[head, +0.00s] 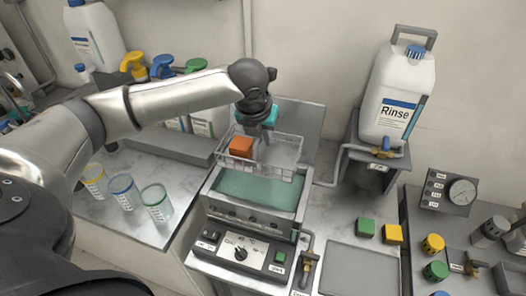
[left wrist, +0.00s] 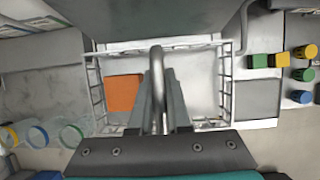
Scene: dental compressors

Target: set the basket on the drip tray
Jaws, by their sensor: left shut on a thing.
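The white wire basket (head: 282,172) hangs from my left gripper (head: 266,132), above the bath (head: 252,192) of green liquid in the head view. An orange block (head: 241,146) lies inside the basket. In the left wrist view, my left gripper (left wrist: 160,104) is shut on the basket's handle (left wrist: 157,75), with the basket (left wrist: 97,92) below it and the orange block (left wrist: 125,93) left of the fingers. A flat grey panel, apparently the drip tray (head: 362,268), lies right of the bath and looks empty; it also shows in the left wrist view (left wrist: 257,100). My right gripper is not in view.
A Rinse jug (head: 402,95) stands on a raised stand behind the tray. A green block (head: 365,227) and a yellow block (head: 392,234) lie just behind the tray. A tap (head: 308,265) stands between bath and tray. Several glasses (head: 122,190) stand at left.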

